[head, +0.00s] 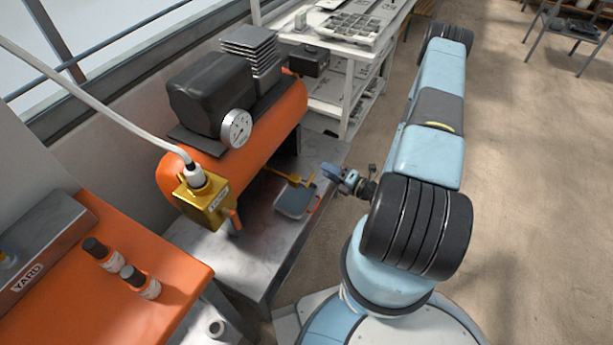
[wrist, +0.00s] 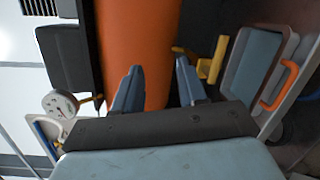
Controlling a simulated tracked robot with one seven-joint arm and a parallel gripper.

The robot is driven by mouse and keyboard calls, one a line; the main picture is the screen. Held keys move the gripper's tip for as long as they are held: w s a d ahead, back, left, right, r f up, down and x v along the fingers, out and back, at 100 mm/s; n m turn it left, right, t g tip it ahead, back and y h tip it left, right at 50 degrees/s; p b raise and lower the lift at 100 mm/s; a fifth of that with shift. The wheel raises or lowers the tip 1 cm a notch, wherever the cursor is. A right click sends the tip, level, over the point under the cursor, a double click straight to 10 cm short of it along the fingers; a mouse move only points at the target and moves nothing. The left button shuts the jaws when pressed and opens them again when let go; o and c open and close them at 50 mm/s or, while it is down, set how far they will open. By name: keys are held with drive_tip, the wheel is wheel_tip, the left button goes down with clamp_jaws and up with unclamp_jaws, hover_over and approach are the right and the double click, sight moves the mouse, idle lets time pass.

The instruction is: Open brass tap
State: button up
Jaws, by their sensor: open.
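The brass tap, a yellow T-shaped piece (head: 292,179), sticks out low at the near side of the orange tank (head: 232,150). In the wrist view the tap (wrist: 212,66) lies just right of my right finger, outside the jaws, with a dark stem behind it. My gripper (head: 332,172) is open and empty, to the right of the tap in the head view. In the wrist view my gripper (wrist: 159,66) has the orange tank behind the gap between its fingers. I cannot tell whether the right finger touches the tap.
A grey tray (head: 293,201) with an orange handle (wrist: 283,86) sits below the tap on the metal bench (head: 262,262). A pressure gauge (head: 237,129) and black motor (head: 210,92) top the tank.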

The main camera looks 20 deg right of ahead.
drive_tip(key=s+f+m+h, duration=0.4)
drive_tip(key=f+m, duration=0.1)
drive_tip(key=f, duration=0.3)
drive_tip(key=r+x, duration=0.1)
drive_tip(key=x, duration=1.2)
drive_tip(key=shift+w+d+t, duration=0.15)
drive_tip(key=shift+w+t, duration=0.25)
drive_tip(key=shift+w, duration=0.1)
drive_tip(key=shift+c, duration=0.2)
